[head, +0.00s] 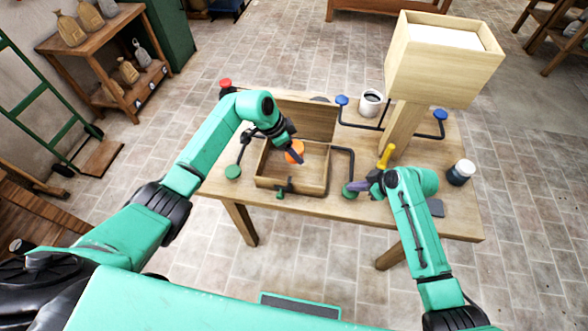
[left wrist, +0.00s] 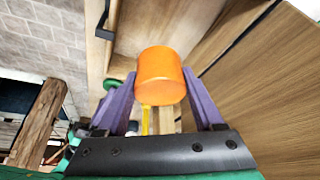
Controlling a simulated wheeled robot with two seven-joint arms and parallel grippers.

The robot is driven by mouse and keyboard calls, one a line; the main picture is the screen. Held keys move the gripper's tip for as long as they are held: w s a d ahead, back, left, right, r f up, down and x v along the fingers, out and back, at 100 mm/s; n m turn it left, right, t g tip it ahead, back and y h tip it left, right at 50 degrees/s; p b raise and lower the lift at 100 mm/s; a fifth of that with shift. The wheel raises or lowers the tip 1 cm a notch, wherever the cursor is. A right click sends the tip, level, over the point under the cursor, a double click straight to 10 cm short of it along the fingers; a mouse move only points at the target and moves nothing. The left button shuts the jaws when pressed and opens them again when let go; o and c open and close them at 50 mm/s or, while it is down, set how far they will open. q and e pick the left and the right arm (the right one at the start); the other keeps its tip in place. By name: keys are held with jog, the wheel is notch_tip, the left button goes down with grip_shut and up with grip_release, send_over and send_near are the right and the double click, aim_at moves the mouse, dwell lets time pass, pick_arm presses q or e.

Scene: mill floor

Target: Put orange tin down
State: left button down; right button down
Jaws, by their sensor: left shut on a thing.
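The orange tin (head: 295,151) is held by my left gripper (head: 294,154), over the open wooden box (head: 290,187) on the table. In the left wrist view the orange tin (left wrist: 161,76) sits between the two purple fingers (left wrist: 160,100), which are closed on it. I cannot tell whether the tin touches the box floor. My right gripper (head: 358,187) is low over the table, to the right of the box and close to a green knob (head: 350,191). Its fingers overlap in the head view, so their opening is unclear.
A raised panel (head: 305,118) stands behind the box. A red knob (head: 225,83) is at the back left.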

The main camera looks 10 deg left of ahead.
aim_at(299, 168)
pick_arm(q)
jog(key=shift+w+a+f, duration=0.1)
jog(key=shift+w+f, duration=0.05)
jog(key=shift+w, duration=0.25)
jog(key=shift+w+a+f, duration=0.1)
jog(key=shift+w+f, duration=0.05)
jog(key=shift+w, duration=0.25)
notch_tip(299, 168, down, 9)
jog(key=shift+r, duration=0.1)
jog(key=shift+c, duration=0.2)
grip_release()
jog(key=shift+f, duration=0.2)
jog(key=shift+r, duration=0.1)
